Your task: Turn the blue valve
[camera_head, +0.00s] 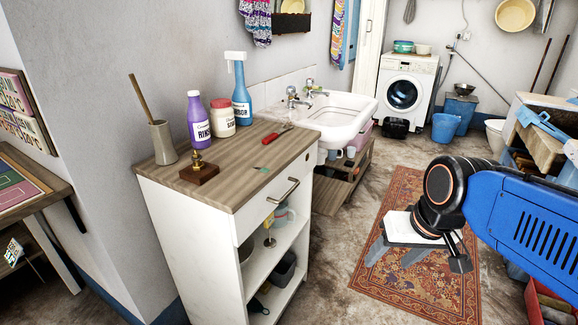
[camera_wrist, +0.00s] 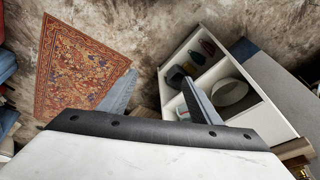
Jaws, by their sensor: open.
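I cannot make out a clearly blue valve. Two metal taps stand at the back of the white washbasin (camera_head: 345,118): a nearer tap (camera_head: 292,97) and a farther tap (camera_head: 309,86). Their heads are too small to tell the colours surely. A brass valve-like fitting (camera_head: 198,161) on a wooden block (camera_head: 199,175) stands on the cabinet's wooden top. My gripper (camera_head: 385,272) points down over the patterned rug, right of the cabinet and well apart from the taps and the fitting. Its two grey fingers are spread and empty, as the wrist view (camera_wrist: 158,80) also shows.
The white cabinet (camera_head: 190,235) bears a purple bottle (camera_head: 198,120), a blue spray bottle (camera_head: 241,100), a jar (camera_head: 221,118) and red-handled pliers (camera_head: 277,135). A washing machine (camera_head: 404,92) and blue bucket (camera_head: 446,128) stand behind. The rug (camera_head: 405,185) is mostly clear.

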